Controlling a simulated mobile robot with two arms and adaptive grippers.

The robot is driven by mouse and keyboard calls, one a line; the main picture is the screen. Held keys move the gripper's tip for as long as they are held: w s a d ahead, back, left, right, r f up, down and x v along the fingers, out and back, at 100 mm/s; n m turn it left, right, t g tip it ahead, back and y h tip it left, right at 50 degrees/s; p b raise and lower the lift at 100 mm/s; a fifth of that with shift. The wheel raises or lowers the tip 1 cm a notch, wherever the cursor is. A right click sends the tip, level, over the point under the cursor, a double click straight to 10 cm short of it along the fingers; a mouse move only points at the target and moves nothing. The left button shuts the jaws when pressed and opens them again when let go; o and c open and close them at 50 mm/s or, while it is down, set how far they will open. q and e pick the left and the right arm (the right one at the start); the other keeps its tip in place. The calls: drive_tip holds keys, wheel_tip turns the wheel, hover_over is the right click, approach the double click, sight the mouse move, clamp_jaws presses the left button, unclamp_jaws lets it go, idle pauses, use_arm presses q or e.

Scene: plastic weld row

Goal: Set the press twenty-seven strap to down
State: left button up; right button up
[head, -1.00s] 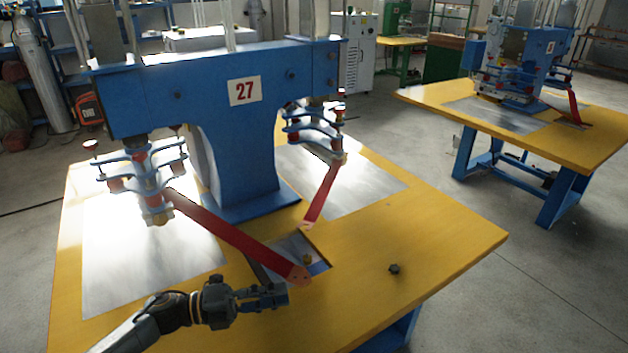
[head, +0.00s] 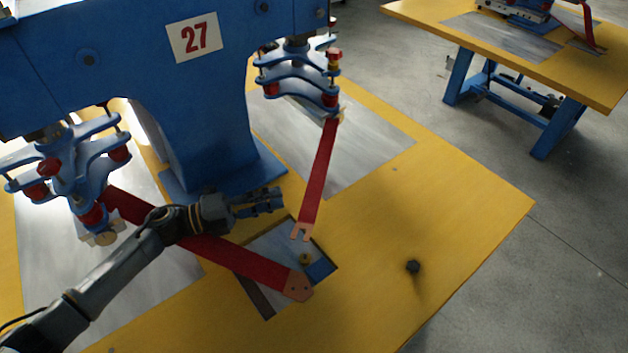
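The blue press marked 27 (head: 205,95) stands on a yellow table. One red strap (head: 245,262) runs from its left head down to the right, its end with small holes lying by a recess in the table. A second red strap (head: 319,180) slants down from the right head to a forked end near the recess's upper edge. My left gripper (head: 280,200) is above the table, left of the second strap and apart from it in the picture. My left arm crosses in front of the first strap. Whether the fingers are parted is unclear. My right gripper is out of view.
The recess (head: 283,247) holds a metal plate with a brass-coloured knob (head: 305,258) and a blue patch. A second yellow table (head: 560,80) stands beyond open floor.

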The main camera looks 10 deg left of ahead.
sight(315, 187)
use_arm(q)
drive_tip(key=p+x, duration=0.1)
drive_tip(key=x, duration=0.9)
drive_tip(key=shift+w+d+p, duration=0.1)
drive_tip(key=shift+w+p, duration=0.05)
drive_tip(key=shift+p, duration=0.25)
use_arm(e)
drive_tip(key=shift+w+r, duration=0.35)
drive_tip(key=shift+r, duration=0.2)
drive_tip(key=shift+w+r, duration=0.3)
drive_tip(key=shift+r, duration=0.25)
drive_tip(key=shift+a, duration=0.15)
use_arm(q)
clamp_jaws()
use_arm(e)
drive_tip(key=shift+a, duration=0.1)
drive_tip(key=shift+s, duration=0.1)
